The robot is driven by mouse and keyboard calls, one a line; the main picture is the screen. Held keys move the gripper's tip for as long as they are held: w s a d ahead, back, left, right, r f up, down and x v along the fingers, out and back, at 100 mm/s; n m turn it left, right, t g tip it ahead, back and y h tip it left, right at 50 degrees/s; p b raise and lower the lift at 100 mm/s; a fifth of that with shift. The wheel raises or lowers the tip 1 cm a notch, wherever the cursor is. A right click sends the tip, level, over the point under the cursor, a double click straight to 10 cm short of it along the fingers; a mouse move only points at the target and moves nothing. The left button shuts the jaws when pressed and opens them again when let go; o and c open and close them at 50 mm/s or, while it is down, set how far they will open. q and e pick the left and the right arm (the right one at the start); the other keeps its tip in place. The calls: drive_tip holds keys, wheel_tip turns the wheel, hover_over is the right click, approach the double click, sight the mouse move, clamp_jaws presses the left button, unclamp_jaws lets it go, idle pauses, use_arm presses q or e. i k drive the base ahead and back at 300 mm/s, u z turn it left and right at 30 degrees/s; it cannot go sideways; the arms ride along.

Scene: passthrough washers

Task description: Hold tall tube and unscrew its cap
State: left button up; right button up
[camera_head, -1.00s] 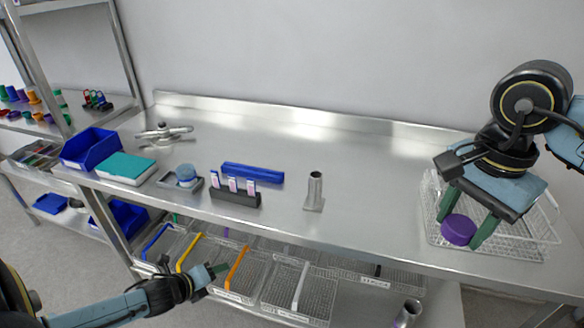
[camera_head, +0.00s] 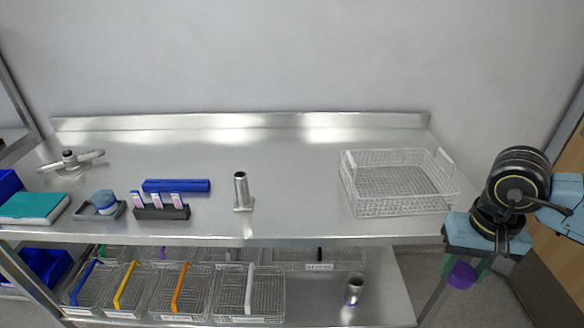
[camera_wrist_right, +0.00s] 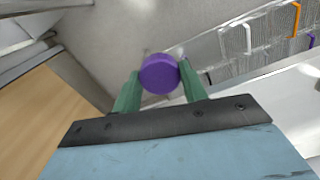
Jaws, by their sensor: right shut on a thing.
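A purple round cap (camera_head: 461,275) is between the green fingers of my right gripper (camera_head: 464,270), beyond the right end of the steel table. In the right wrist view the purple cap (camera_wrist_right: 160,74) sits between the fingertips of the right gripper (camera_wrist_right: 161,80), with no tube visible on it. A metal tube (camera_head: 241,188) stands upright on a small foot on the tabletop, left of centre. A shorter-looking metal cylinder (camera_head: 354,290) stands on the lower shelf; whether either is the task's tall tube I cannot tell. My left gripper is out of view.
An empty-looking wire basket (camera_head: 397,182) stands at the table's right end. A black rack (camera_head: 161,212), a blue bar (camera_head: 176,185) and a teal box (camera_head: 33,206) are at the left. Wire baskets (camera_head: 250,292) fill much of the lower shelf. The table's middle is clear.

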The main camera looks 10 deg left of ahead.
sight(243, 203)
drive_tip(key=z, duration=0.1)
drive_tip(key=k, duration=0.35)
drive_tip(key=u, duration=1.45)
drive_tip(key=i, duration=1.5)
drive_tip(key=u, duration=0.15)
